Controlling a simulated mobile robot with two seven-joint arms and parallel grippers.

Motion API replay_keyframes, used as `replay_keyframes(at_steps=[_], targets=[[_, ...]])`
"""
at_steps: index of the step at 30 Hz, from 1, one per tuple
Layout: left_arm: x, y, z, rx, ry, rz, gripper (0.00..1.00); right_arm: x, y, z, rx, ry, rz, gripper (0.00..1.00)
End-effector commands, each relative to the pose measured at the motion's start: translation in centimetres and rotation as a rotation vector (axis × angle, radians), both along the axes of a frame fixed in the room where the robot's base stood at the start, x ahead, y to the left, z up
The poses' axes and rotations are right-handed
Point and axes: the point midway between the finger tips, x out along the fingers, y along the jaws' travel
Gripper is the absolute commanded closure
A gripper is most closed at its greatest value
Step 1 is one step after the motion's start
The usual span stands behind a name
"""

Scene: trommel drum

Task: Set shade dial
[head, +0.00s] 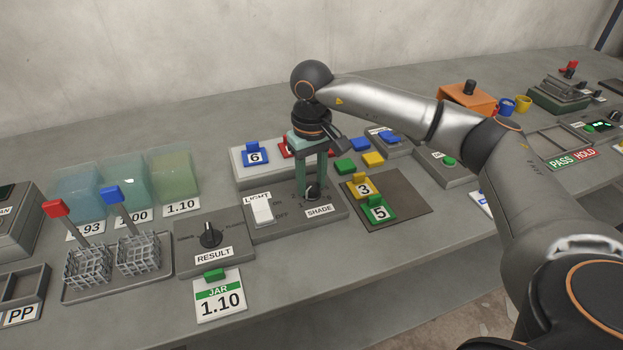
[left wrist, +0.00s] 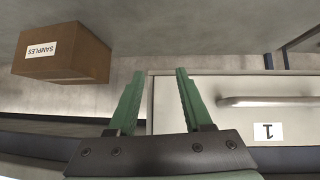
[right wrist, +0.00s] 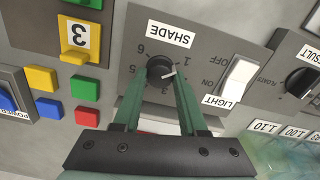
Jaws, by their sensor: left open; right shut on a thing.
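The shade dial (head: 313,191) is a small black round knob on a grey panel beside the label SHADE. In the right wrist view the knob (right wrist: 159,68) has numbers around it, and its white pointer line points toward the right side, near the 1 and partly by a finger. Some numbers are hidden by the fingers. My right gripper (head: 314,188) comes down from above and is shut on the knob, one green finger on each side (right wrist: 160,75). My left gripper (left wrist: 155,80) is open and empty, away from the panel.
On the same panel is a white LIGHT switch (head: 263,209). A black RESULT knob (head: 210,235) is to the left. Blocks numbered 3 (head: 363,188) and 5 (head: 379,210) stand right of the dial. A SAMPLES box (left wrist: 63,54) and drawer front (left wrist: 220,110) show by my left gripper.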

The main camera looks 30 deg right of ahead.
Motion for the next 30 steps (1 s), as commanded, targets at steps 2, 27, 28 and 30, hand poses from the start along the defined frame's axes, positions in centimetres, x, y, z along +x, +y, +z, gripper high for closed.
replay_keyframes(at_steps=[2, 27, 28, 30], targets=[[0.0, 0.0, 0.0, 0.000, 0.000, 0.000, 0.50, 0.1, 0.0, 0.2, 0.000, -0.005, 0.002, 1.00], [0.0, 0.0, 0.0, 0.001, 0.002, -0.001, 0.50, 0.1, 0.0, 1.1, 0.000, -0.003, 0.000, 0.29], [0.0, 0.0, 0.1, 0.001, 0.002, -0.001, 0.50, 0.1, 0.0, 1.6, 0.001, -0.005, 0.000, 0.29], [0.0, 0.0, 0.2, 0.002, 0.003, -0.001, 0.50, 0.1, 0.0, 2.9, 0.001, -0.004, 0.001, 0.29]])
